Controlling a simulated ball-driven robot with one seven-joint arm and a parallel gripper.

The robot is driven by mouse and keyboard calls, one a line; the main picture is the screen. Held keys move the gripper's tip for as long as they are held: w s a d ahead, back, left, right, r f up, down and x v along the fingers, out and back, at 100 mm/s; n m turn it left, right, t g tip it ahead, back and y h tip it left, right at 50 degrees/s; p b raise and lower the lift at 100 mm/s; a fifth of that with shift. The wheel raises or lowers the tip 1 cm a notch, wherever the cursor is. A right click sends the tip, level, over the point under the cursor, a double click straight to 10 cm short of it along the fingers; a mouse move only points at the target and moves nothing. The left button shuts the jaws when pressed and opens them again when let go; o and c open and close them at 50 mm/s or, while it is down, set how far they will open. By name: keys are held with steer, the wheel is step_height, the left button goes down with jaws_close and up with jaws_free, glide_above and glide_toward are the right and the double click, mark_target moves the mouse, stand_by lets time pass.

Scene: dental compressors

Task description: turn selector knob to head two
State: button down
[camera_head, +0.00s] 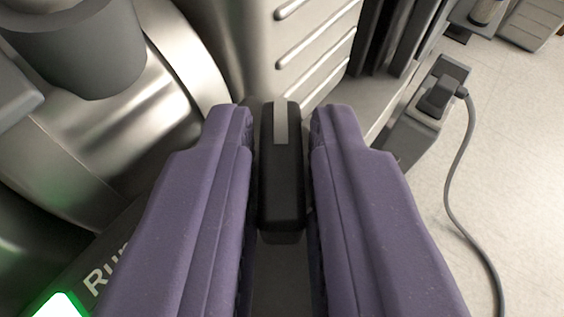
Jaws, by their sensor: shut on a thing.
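The selector knob (281,190) is a black bar-shaped handle with a pale grey pointer stripe at its far end. It stands in the middle of the view, with the stripe pointing straight up the picture. My gripper (281,125) has two purple padded fingers, one on each side of the knob. It is shut on the knob. The knob's base and most of its surrounding panel are hidden by the fingers, so head markings cannot be read.
A green lit indicator (58,306) beside a partly hidden "Run" label (106,272) is at lower left. Shiny metal compressor parts (110,130) fill the left. A ribbed pale housing (300,45) stands behind. A grey plug box (428,115) with a cable is at right, above pale floor.

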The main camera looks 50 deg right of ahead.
stand_by(0.3)
steer(key=c, duration=1.1)
jaws_free()
steer(key=shift+c, duration=0.2)
steer(key=p+v, duration=0.3)
steer(key=v, duration=0.4)
steer(key=shift+w+a, duration=0.1)
steer(key=shift+a, duration=0.05)
steer(key=shift+s+a+r+p, duration=0.1)
steer(key=shift+s+a+p, duration=0.15)
steer(key=shift+s+p, duration=0.05)
